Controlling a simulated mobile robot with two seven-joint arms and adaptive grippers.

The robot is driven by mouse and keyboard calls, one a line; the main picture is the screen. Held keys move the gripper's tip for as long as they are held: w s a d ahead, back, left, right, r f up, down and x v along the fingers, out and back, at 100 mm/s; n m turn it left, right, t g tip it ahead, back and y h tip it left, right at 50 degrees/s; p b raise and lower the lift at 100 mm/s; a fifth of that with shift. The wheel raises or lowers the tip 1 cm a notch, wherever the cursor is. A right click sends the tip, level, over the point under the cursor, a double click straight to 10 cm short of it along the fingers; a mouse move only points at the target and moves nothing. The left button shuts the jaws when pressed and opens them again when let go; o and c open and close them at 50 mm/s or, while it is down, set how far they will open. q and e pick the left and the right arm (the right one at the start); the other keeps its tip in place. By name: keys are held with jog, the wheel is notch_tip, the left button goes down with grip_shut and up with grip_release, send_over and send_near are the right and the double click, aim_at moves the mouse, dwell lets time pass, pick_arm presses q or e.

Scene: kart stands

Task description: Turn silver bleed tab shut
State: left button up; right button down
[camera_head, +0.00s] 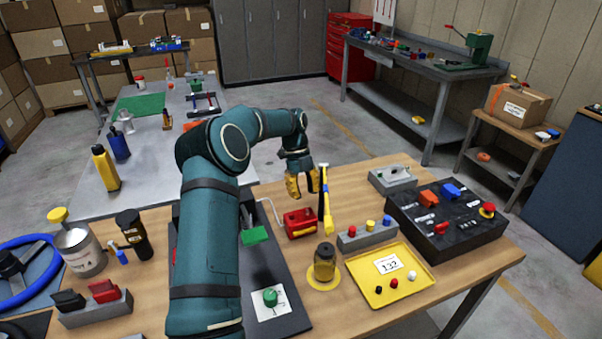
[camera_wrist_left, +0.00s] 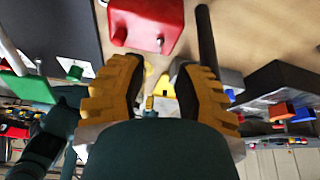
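A red block (camera_head: 300,222) stands on the wooden table, with a pale bent rod beside it. It also shows in the left wrist view (camera_wrist_left: 148,24), with a small silver piece (camera_wrist_left: 160,42) on its face. This may be the bleed tab; its turn position is too small to tell. My left gripper (camera_head: 303,187) is above and just behind the red block in the head view. Its yellow fingers are apart and empty (camera_wrist_left: 158,76). A yellow-handled lever or tool (camera_head: 325,200) rises close to the right of the fingers. My right gripper is not visible.
A grey button bar (camera_head: 366,236), an amber jar (camera_head: 325,262), a yellow tray (camera_head: 415,293) and a black control box (camera_head: 445,235) stand to the right and front.

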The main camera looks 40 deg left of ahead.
aim_at(315, 215)
pick_arm(q)
jog(key=s+v, duration=0.1)
jog(key=v, duration=0.5)
jog(key=shift+w+r, duration=0.4)
jog(key=shift+w, duration=0.15)
jog(key=shift+a, duration=0.15)
